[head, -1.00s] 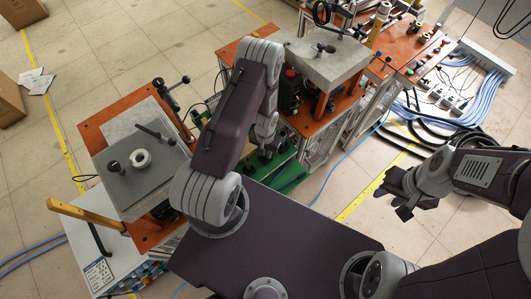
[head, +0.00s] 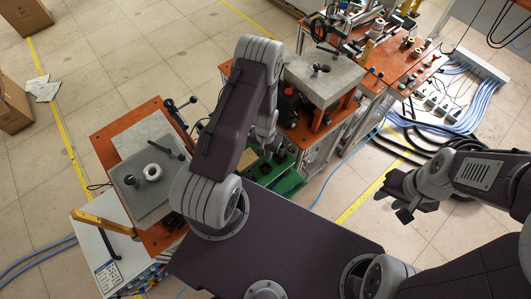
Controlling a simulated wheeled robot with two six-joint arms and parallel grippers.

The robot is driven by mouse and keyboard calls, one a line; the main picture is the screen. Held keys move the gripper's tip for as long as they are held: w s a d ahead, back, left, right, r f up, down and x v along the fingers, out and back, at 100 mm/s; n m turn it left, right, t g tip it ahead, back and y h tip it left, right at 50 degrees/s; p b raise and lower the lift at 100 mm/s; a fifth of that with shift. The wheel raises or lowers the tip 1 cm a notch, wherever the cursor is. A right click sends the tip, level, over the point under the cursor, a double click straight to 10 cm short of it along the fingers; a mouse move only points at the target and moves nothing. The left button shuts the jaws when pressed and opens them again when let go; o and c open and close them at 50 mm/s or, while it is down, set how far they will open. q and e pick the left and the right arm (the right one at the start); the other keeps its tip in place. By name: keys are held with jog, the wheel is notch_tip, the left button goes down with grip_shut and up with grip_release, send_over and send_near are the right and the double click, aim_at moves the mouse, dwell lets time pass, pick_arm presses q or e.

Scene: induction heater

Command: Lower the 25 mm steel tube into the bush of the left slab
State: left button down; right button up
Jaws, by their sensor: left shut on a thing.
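The left slab (head: 133,198) is a grey block on the orange-topped stand at the left. Its pale round bush (head: 152,172) stands up from the top, and its opening faces up. My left gripper (head: 268,150) points down over the green part between the two stands, to the right of the left slab and well apart from it. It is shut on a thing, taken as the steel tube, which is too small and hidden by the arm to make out. My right gripper (head: 394,203) hangs over bare floor at the right, its dark fingers apart and empty.
A second grey slab (head: 340,82) sits on another orange-topped stand (head: 300,130). A yellow bar (head: 100,222) and a black lever (head: 172,104) stick out at the left stand. Blue and black cables (head: 480,98) lie at the right.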

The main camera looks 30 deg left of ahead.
notch_tip(320, 180, up, 6)
jog(key=p, duration=0.5)
jog(key=shift+p, duration=0.35)
